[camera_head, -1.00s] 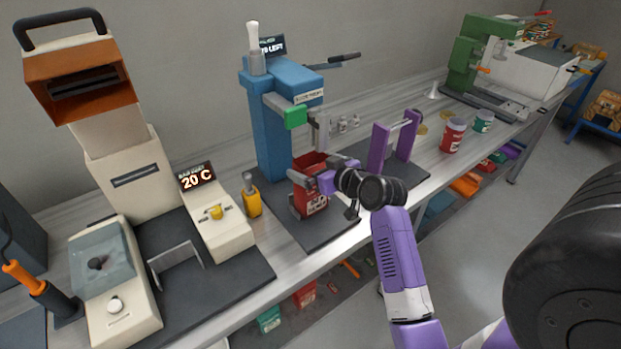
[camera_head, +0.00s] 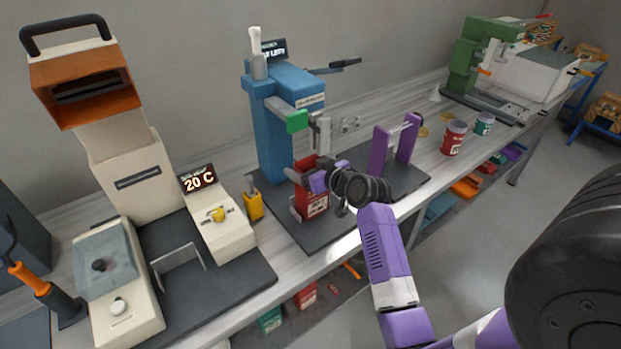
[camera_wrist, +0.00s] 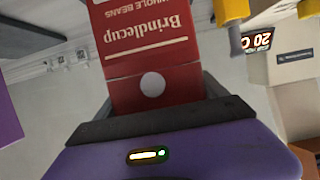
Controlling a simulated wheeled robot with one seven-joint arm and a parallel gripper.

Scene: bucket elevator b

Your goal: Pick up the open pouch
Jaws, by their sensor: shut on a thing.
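The open pouch is a red bag with a white label; it shows in the head view (camera_head: 314,204) below the head of the blue machine. In the wrist view the pouch (camera_wrist: 152,60) fills the upper middle, with "Brindlecup" and "whole beans" upside down and a round white spot. My gripper (camera_head: 307,190) is at the pouch from the right side and is shut on it. In the wrist view the dark gripper parts lie at both sides of the pouch. Whether the pouch's bottom touches the dark base is hard to tell.
The blue machine (camera_head: 272,130) with its green block (camera_head: 297,121) stands behind the pouch. A yellow-handled tool (camera_head: 253,204) and a cream machine showing 20 C (camera_head: 222,232) stand left. A purple stand (camera_head: 378,150) and a red can (camera_head: 453,138) are to the right.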

